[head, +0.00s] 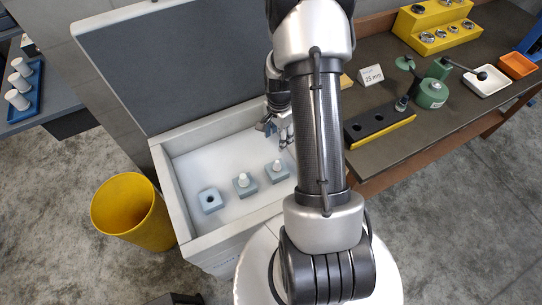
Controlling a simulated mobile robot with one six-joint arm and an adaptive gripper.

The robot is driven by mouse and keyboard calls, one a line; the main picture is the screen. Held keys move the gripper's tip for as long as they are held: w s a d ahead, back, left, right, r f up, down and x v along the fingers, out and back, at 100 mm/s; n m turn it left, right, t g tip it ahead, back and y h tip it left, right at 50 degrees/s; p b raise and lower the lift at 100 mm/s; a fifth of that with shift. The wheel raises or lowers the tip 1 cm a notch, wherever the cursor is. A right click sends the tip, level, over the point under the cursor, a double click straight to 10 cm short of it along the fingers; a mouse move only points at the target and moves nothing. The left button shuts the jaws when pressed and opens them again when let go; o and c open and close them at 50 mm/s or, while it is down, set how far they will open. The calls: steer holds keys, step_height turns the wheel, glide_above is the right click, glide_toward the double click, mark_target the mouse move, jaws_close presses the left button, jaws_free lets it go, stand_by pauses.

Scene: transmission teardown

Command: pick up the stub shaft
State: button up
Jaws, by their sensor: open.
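I cannot tell for sure which part is the stub shaft. Candidates are the white pegs standing upright in two blue-grey blocks, the middle peg (242,177) and the right peg (277,164), inside the white open-lidded box (186,215). Another is a small grey-and-dark upright piece (401,103) at the far end of the black-topped yellow block (380,126) on the bench. My gripper (283,137) is open, over the back right of the box, behind the right peg and apart from it. My arm hides the box's right side.
A third block (210,200) with an empty hole sits left in the box. The raised grey lid (190,60) stands behind. A yellow bin (133,210) is at left. The bench holds a green press (432,92), white tray (487,80), orange tray (517,65) and yellow stepped rack (436,25).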

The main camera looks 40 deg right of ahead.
mark_target(277, 164)
step_height(277, 164, down, 13)
steer(key=b, duration=0.3)
steer(key=shift+d+f, duration=0.1)
steer(key=shift+d, duration=0.05)
steer(key=f+b, duration=0.1)
steer(key=f, duration=0.1)
steer(key=f+b, duration=0.1)
steer(key=f, duration=0.2)
steer(key=shift+s+a+f, duration=0.1)
steer(key=shift+a+f, duration=0.05)
steer(key=shift+a, duration=0.05)
jaws_close()
stand_by(0.4)
